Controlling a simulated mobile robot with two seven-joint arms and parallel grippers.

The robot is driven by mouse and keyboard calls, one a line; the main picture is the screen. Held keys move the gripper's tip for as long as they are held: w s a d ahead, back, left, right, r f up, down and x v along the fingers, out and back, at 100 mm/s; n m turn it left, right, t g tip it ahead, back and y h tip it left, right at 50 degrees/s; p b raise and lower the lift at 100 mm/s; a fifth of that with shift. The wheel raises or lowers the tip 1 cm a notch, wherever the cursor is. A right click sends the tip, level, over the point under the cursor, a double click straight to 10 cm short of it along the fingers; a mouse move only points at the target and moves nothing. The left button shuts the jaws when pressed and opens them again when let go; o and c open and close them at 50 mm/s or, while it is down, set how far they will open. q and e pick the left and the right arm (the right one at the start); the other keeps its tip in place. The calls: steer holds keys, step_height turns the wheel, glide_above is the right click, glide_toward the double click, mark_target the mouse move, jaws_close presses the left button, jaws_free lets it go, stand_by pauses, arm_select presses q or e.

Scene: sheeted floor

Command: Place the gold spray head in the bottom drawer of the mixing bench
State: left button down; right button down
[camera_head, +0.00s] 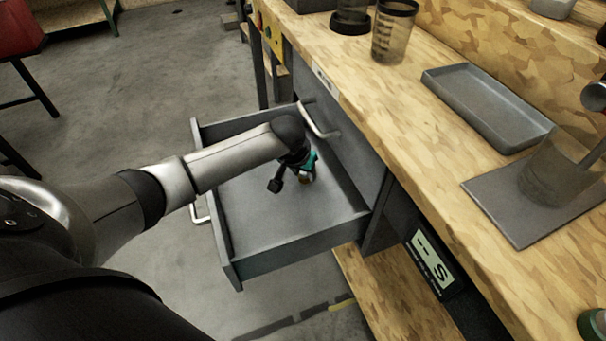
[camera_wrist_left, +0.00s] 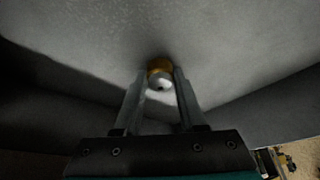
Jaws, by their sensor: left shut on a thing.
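The gold spray head (camera_wrist_left: 160,66) shows in the left wrist view between my left fingertips, with a gold top and a pale metal lower part. My left gripper (camera_wrist_left: 160,88) is shut on it. In the head view my left gripper (camera_head: 305,178) reaches down into the open drawer (camera_head: 258,264) of the mixing bench, and the spray head is mostly hidden by it. Whether the spray head touches the drawer floor I cannot tell. The drawer is grey, pulled out and otherwise looks empty. My right gripper is not in view.
The wooden bench top (camera_head: 425,140) is beside the drawer. On it are a grey tray (camera_head: 488,105), a clear measuring cup (camera_head: 394,32) and a clear beaker (camera_head: 552,170) on a grey plate (camera_head: 500,215). A closed drawer with a handle (camera_head: 318,122) sits above the open one.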

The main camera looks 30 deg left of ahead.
mark_target(300, 189)
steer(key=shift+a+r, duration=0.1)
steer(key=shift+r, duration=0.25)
arm_select(q)
steer(key=shift+f, duration=0.15)
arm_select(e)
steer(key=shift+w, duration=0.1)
arm_select(q)
steer(key=shift+c, duration=2.4)
jaws_free()
steer(key=shift+f, duration=0.1)
steer(key=shift+s+r, duration=0.1)
steer(key=shift+r, duration=0.25)
steer(key=shift+s+r+p, duration=0.1)
steer(key=shift+r+p, duration=0.2)
steer(key=p+v, duration=0.2)
steer(key=v, duration=0.3)
steer(key=shift+p, duration=0.4)
steer(key=p+v, duration=0.2)
steer(key=v, duration=0.4)
steer(key=shift+p, duration=0.4)
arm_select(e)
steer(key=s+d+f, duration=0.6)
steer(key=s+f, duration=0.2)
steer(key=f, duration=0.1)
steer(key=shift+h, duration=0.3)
